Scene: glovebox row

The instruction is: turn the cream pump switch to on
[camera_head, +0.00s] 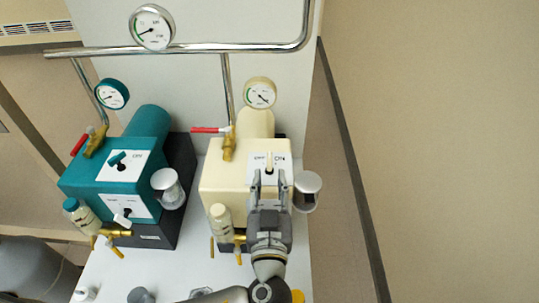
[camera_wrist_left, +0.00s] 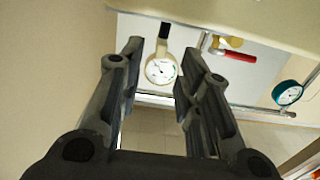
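The cream pump (camera_head: 222,180) stands on the white bench, right of the teal one. Its white switch plate (camera_head: 283,160) reads OFF at left and ON at right. The small cream switch lever (camera_head: 269,162) shows between the two words, partly hidden by my gripper; I cannot tell which way it leans. My left gripper (camera_head: 269,179) is in front of the plate, its fingers apart on either side below the lever. In the left wrist view the gripper (camera_wrist_left: 160,75) is open, with nothing gripped; the switch is not clearly seen there. My right gripper is not in view.
The teal pump (camera_head: 80,180) has its own switch. A metal-capped cylinder (camera_head: 307,185) stands close right of my gripper, a cream-capped bottle (camera_head: 220,219) to its lower left. A red-handled valve (camera_head: 228,145) and cream gauge (camera_head: 260,93) are behind. A wall bounds the right.

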